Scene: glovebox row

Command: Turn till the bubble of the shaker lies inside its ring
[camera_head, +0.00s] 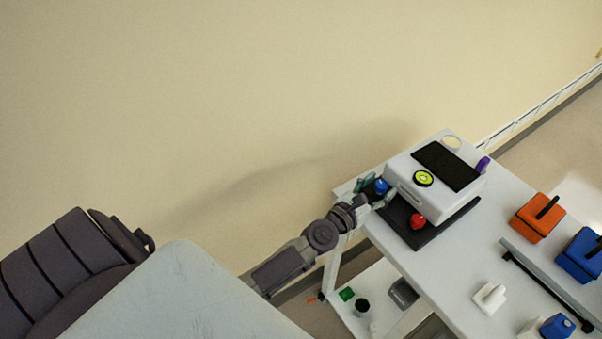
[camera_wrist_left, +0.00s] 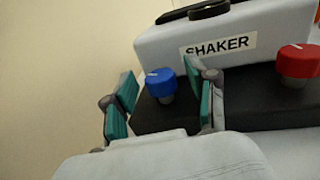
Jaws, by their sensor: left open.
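The shaker is a white box (camera_head: 405,188) with a black base, standing at the left end of the white table; its labelled front shows in the left wrist view (camera_wrist_left: 150,48). A round yellow-green level (camera_head: 423,179) sits on its top; the bubble's place in the ring is too small to tell. A blue knob (camera_head: 381,187) and a red knob (camera_head: 417,221) stand at its front corners. My left gripper (camera_head: 370,188) is open at the blue knob. In the left wrist view the blue knob (camera_wrist_left: 161,86) shows between the two teal fingers, with gaps on both sides.
A black panel (camera_head: 447,166) covers part of the shaker's top. A purple item (camera_head: 483,164) is at its back. Orange (camera_head: 538,218) and blue (camera_head: 583,255) blocks stand farther right. A grey-black rail (camera_head: 545,284) and a white piece (camera_head: 490,297) lie nearer. A wall rises behind.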

